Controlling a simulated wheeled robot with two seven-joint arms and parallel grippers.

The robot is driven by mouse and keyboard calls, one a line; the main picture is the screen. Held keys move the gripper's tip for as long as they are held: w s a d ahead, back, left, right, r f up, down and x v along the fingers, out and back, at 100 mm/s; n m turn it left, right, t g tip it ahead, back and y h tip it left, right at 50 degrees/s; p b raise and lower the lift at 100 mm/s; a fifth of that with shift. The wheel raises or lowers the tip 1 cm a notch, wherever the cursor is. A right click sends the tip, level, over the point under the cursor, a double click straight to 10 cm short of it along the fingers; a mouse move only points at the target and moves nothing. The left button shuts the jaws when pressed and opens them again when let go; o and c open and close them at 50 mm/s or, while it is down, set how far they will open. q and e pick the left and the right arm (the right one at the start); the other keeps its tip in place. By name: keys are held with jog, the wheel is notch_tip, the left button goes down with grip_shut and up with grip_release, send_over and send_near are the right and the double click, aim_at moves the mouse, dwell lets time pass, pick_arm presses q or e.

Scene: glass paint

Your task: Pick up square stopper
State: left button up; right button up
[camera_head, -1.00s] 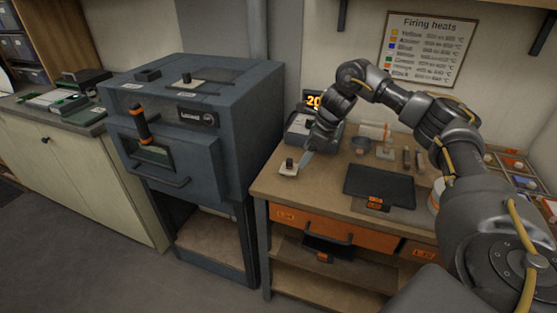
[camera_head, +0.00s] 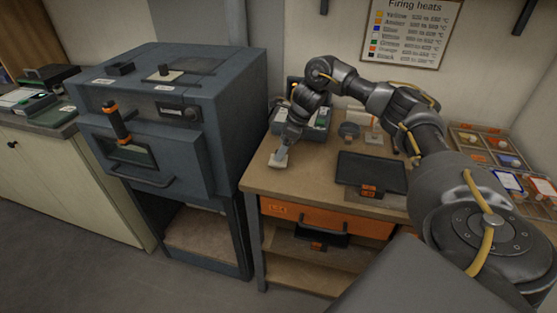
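A small pale square stopper (camera_head: 277,162) lies at the left front part of the workbench top (camera_head: 255,180). My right gripper (camera_head: 281,156) points down right at it, and its fingertips overlap the stopper's dark knob in the picture. I cannot tell whether the fingers are open or closed around the knob. Another pale square plate with a dark knob (camera_head: 164,73) sits on top of the blue-grey kiln (camera_head: 200,90). My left gripper is out of view.
A dark flat tray (camera_head: 372,172) lies on the bench right of the stopper. A grey device (camera_head: 316,127) stands behind my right gripper. A sectioned box (camera_head: 485,145) sits at the right. The kiln stands close to the bench's left edge.

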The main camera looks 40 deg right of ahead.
aim_at(283, 164)
jog(key=shift+a+f+p, duration=0.15)
jog(key=shift+f+p, duration=0.05)
jog(key=shift+p, duration=0.1)
jog(key=p+x, duration=0.1)
jog(key=x, duration=0.2)
jog(key=shift+w+a+f+p, duration=0.1)
jog(key=shift+a+f+p, duration=0.05)
jog(key=shift+f+p, duration=0.2)
jog(key=shift+w+a+f, duration=0.1)
jog(key=shift+f, duration=0.35)
jog(key=c, duration=1.1)
